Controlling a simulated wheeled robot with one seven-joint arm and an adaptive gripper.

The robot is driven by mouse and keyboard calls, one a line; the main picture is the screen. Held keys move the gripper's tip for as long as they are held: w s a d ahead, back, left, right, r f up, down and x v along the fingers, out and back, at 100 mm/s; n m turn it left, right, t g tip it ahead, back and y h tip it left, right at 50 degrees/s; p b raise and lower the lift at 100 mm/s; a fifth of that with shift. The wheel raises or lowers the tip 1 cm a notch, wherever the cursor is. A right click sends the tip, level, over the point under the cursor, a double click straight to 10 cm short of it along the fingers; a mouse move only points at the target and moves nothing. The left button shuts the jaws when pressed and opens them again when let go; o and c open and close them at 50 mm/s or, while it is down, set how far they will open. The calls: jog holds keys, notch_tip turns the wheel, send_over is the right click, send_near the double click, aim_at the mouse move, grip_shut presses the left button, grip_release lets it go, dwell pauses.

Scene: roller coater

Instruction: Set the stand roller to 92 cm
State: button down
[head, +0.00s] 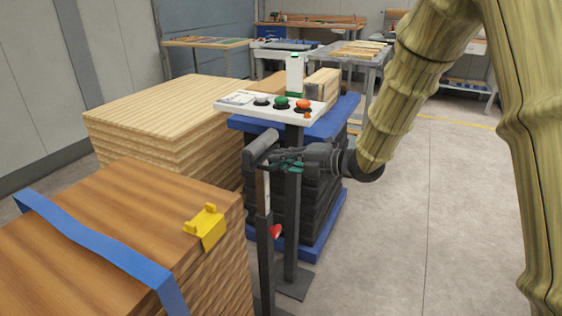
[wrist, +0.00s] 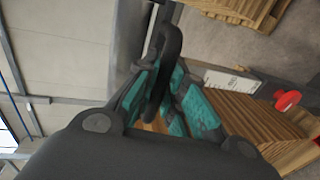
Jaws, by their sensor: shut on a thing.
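The stand roller (head: 261,149) is a dark grey roller on top of a dark post. A pale scale strip (head: 266,188) runs down the post, and a red knob (head: 275,231) sits lower on it. My gripper (head: 287,163), with teal finger pads, is at the stand's head, just below and right of the roller. In the wrist view the gripper (wrist: 160,98) is shut on a dark loop-shaped handle (wrist: 170,50). The pale scale label (wrist: 232,81) and the red knob (wrist: 287,100) show at right there. The scale reading is too small to tell.
A white control panel (head: 250,107) with black, green and orange buttons stands just behind. Stacked boards (head: 160,110) and a wooden stack with a blue strap (head: 100,245) and yellow clip (head: 206,227) are at left. The floor (head: 430,220) at right is clear.

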jog(key=c, duration=1.5)
grip_release()
jog(key=v, duration=1.2)
